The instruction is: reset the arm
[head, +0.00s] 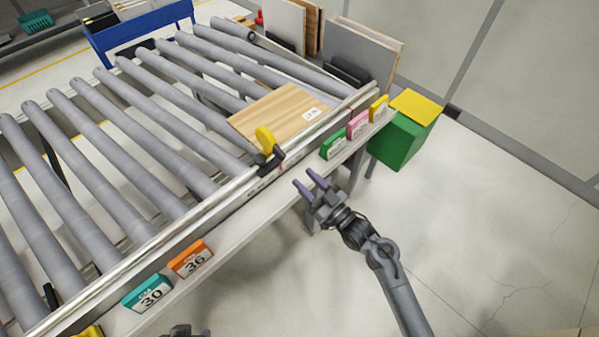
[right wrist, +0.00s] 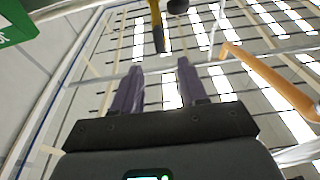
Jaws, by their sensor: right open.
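My right gripper (head: 311,183) is in the middle of the head view, in front of the conveyor's near rail. Its two purple fingers are apart with nothing between them. In the right wrist view its fingers (right wrist: 157,88) point up toward the ceiling and are spread, empty. At the bottom edge of the head view, a small dark part (head: 186,331) of my left gripper shows. It is cut off, so its jaws cannot be judged.
A roller conveyor (head: 150,130) carries a labelled wooden board (head: 275,115) beside a yellow-handled tool (head: 266,142). The rail ledge holds teal (head: 147,293), orange (head: 190,259), green (head: 334,146), pink (head: 358,125) and yellow (head: 379,108) cards. A green box (head: 400,140) stands right; floor beyond is clear.

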